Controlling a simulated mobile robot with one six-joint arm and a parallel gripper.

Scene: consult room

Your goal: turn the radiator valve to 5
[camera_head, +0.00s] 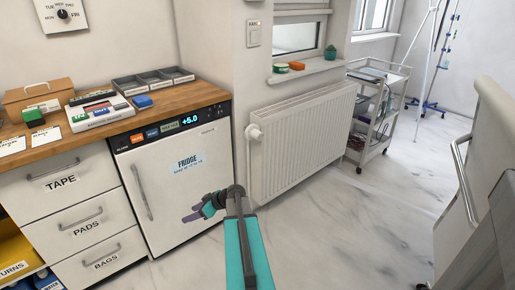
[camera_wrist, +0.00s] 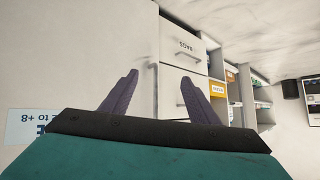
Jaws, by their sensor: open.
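The radiator valve (camera_head: 254,132) is a white knob at the upper left end of the white radiator (camera_head: 305,140), in the head view. Its number markings are too small to read. My gripper (camera_head: 190,213) is in front of the fridge door, left of and below the valve and apart from it. In the wrist view my gripper (camera_wrist: 158,85) has its two purple fingers spread with nothing between them. The wrist view shows the fridge front and drawers, not the valve.
The fridge (camera_head: 180,175) stands left of the radiator, with drawers (camera_head: 85,220) further left. A wheeled trolley (camera_head: 380,110) stands beyond the radiator. A windowsill (camera_head: 305,70) with small objects is above it. The marble floor (camera_head: 340,230) in front is clear. A railed white piece (camera_head: 470,170) stands at right.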

